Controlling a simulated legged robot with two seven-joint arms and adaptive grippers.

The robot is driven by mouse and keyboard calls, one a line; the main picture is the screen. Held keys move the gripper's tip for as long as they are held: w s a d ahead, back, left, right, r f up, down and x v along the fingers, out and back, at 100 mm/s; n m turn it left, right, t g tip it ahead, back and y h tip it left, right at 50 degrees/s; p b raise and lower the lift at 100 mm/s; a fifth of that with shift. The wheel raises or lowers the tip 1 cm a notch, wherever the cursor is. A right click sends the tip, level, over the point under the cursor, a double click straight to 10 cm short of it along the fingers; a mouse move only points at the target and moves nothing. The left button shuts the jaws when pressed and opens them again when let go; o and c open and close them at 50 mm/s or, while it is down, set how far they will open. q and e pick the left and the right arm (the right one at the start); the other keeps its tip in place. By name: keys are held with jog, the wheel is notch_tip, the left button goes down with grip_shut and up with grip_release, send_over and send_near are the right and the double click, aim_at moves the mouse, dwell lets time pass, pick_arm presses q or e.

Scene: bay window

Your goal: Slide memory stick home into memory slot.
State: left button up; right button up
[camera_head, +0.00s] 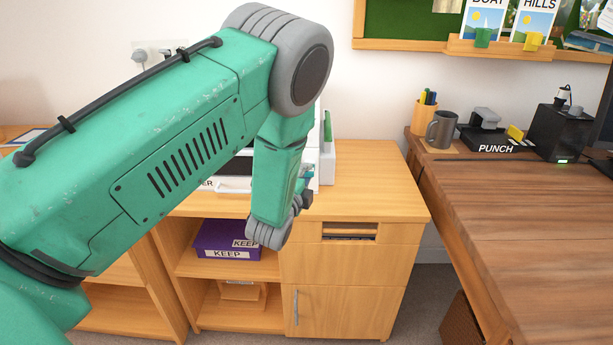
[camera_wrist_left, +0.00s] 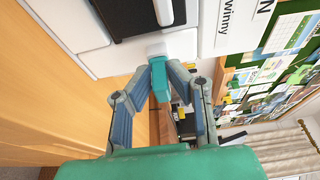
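My left gripper (camera_head: 306,190) is mostly hidden behind my green arm in the head view, at the front of the white printer (camera_head: 327,160). In the left wrist view, the fingers of my left gripper (camera_wrist_left: 160,72) are closed on a teal memory stick (camera_wrist_left: 159,84). The stick's pale end points at the white front of the printer (camera_wrist_left: 95,60). The memory slot is not clearly visible; I cannot tell whether the stick's tip is outside it or partly in. My right gripper is not in view.
The printer stands on a wooden cabinet (camera_head: 385,180) with a purple box (camera_head: 222,240) on a shelf below. A wooden desk (camera_head: 500,210) at the right holds a grey mug (camera_head: 441,130), a hole-punch tray and a black box (camera_head: 556,132). Carpet shows between cabinet and desk.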

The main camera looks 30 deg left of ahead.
pick_arm(q)
jog(key=o, duration=0.3)
jog(key=shift+s, duration=0.1)
jog(key=v, duration=1.1)
jog(key=shift+s+d, duration=0.15)
jog(key=shift+s, duration=0.15)
jog(key=shift+f, duration=0.1)
